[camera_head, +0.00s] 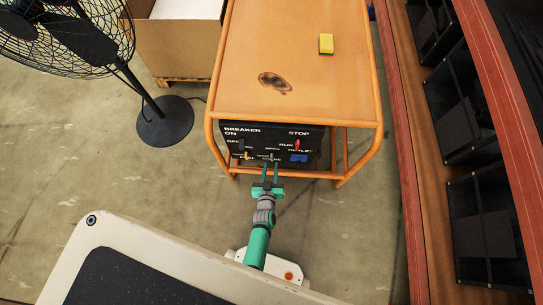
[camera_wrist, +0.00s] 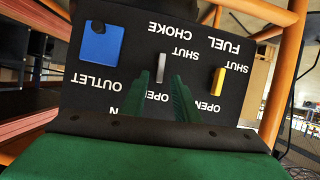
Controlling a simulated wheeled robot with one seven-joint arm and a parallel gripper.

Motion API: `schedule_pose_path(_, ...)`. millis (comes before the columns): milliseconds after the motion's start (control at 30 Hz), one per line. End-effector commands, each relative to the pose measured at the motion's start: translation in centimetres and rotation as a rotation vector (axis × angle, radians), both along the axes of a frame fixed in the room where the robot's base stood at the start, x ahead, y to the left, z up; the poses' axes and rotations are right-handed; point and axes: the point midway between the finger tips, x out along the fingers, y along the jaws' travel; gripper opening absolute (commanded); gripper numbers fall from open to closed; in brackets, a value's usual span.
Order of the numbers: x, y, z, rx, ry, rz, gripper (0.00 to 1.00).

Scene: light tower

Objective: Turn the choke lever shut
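The choke lever (camera_wrist: 161,67) is a small grey bar on the black control panel (camera_wrist: 120,75), between the words SHUT and OPEN under CHOKE. The wrist view shows the panel upside down, and the lever stands upright in that picture. I cannot tell clearly which setting it is in. My gripper (camera_wrist: 162,76) is open, with one green finger on each side of the lever in that view. Whether a finger touches it I cannot tell. In the head view my gripper (camera_head: 270,166) reaches the lower middle of the panel, and the lever there is small and unclear.
A yellow fuel lever (camera_wrist: 218,80) is close beside the right finger; a blue outlet cover (camera_wrist: 100,42) is to the left. A red run lever (camera_head: 297,145) sits higher. An orange frame (camera_head: 345,180) surrounds the panel. A fan (camera_head: 165,122) stands left.

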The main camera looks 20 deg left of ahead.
Motion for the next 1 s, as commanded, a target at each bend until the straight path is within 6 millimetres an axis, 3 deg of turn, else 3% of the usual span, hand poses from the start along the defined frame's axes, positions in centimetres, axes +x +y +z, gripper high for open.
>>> schedule_pose_path(133, 2.1, 0.3, -0.8, 0.0, 0.0, -0.003, 0.28)
schedule_pose_path(333, 3.5, 0.9, -1.5, 0.003, 0.0, -0.002, 0.28)
schedule_pose_path(867, 4.3, 1.0, -1.8, 0.0, 0.0, -0.001, 0.28)
schedule_pose_path(1000, 4.3, 1.0, -1.8, 0.0, 0.0, -0.002, 0.0)
